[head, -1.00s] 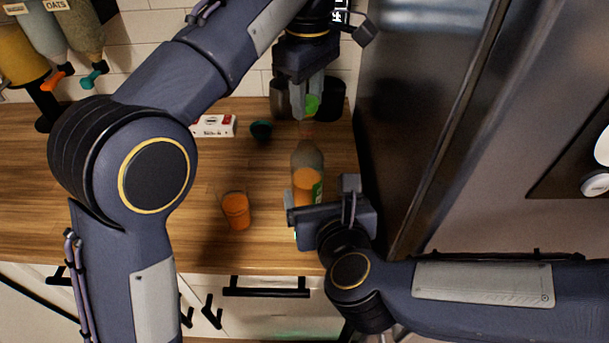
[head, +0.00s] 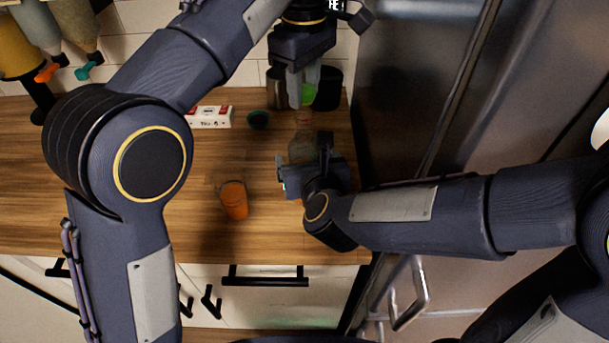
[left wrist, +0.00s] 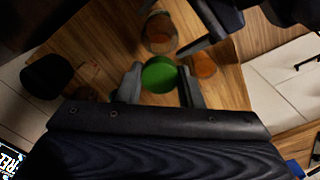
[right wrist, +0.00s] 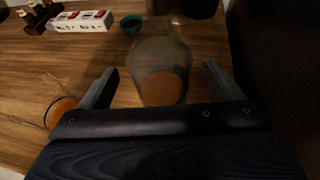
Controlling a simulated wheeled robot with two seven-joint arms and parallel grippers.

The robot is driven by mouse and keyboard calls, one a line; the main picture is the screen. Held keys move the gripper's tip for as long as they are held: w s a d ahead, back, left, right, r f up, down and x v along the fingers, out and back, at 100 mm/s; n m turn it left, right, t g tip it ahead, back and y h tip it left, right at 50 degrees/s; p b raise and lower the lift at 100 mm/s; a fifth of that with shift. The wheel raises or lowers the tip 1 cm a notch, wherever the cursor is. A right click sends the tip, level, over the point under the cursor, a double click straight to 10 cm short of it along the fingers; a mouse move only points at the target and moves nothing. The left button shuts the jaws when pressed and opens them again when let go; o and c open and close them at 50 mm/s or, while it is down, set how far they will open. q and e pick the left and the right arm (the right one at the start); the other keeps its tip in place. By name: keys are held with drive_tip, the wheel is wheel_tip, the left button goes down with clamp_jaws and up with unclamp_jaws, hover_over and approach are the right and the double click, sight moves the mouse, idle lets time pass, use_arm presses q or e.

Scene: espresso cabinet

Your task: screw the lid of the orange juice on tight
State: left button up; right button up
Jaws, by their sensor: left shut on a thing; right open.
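The orange juice bottle (head: 303,146) stands upright on the wooden counter, clear with orange juice low inside; its lower part is hidden behind my right gripper in the head view. In the right wrist view the bottle (right wrist: 160,72) is between the open fingers of my right gripper (right wrist: 160,84), with gaps on both sides. The green lid (left wrist: 159,75) is held between the fingers of my left gripper (left wrist: 158,86), shut on it. In the head view my left gripper (head: 303,90) holds the lid (head: 308,93) above the bottle's neck; I cannot tell whether they touch.
A glass of orange juice (head: 234,199) stands left of the bottle. A small teal bowl (head: 258,120), a white and red carton (head: 209,117) and dark canisters (head: 328,90) stand behind. The fridge (head: 420,120) closes off the right side.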

drive_tip(key=shift+w+a+f, duration=0.1)
drive_tip(key=shift+w+f, duration=0.2)
drive_tip(key=shift+w, duration=0.35)
drive_tip(key=c, duration=1.5)
use_arm(q)
drive_tip(key=shift+f, duration=2.5)
